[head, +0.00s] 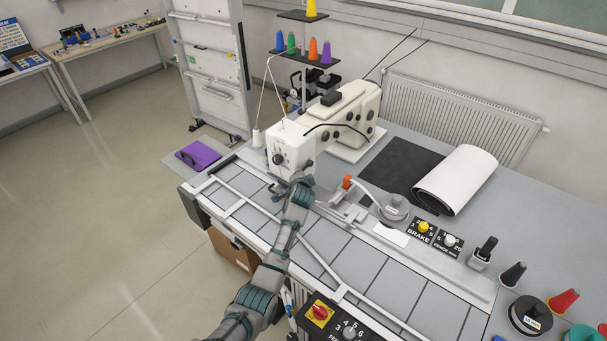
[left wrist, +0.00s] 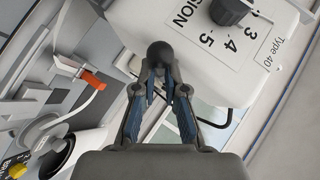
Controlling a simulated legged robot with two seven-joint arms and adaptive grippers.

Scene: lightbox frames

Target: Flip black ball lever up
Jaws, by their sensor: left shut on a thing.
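The black ball lever (left wrist: 160,53) shows in the left wrist view as a round dark knob between my fingertips, beside the white sewing machine head. My left gripper (left wrist: 160,77) is shut on it, with the fingers closed around its lower part. In the head view my left gripper (head: 301,183) reaches up to the lower front of the sewing machine (head: 290,145); there the ball lever is hidden behind my gripper and cannot be made out. The lever's arm is hidden in both views. My right gripper is in neither view.
An orange-tipped lever (head: 347,182) stands just right of my gripper. The tension dial (left wrist: 230,11) is close to the ball. A round grey disc (head: 393,208), brake knob (head: 424,227) and white fabric roll (head: 455,180) lie to the right. The slatted table front (head: 340,255) is mostly clear.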

